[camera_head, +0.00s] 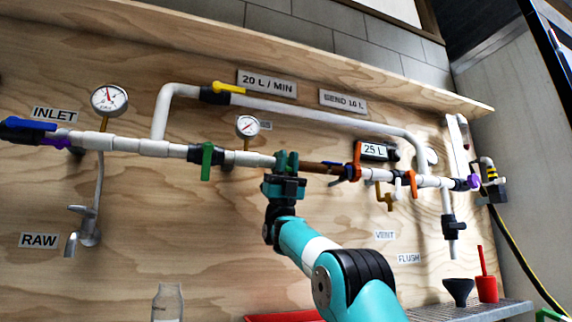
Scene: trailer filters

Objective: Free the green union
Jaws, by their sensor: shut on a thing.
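The green union (293,158) sits on the horizontal pipe run, between a white pipe on its left and a brown pipe section (322,168) on its right. My gripper (286,174) reaches up to it from below and is shut on it. The jaws hide the union's lower part. The arm comes up from the bottom right of the view.
A green valve handle (206,162) hangs to the left and an orange handle (357,160) stands to the right. Gauges (248,126) and a yellow-handled bypass pipe (300,108) are above. A grey shelf (478,311) holds a black funnel (458,289) and a red container (487,289).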

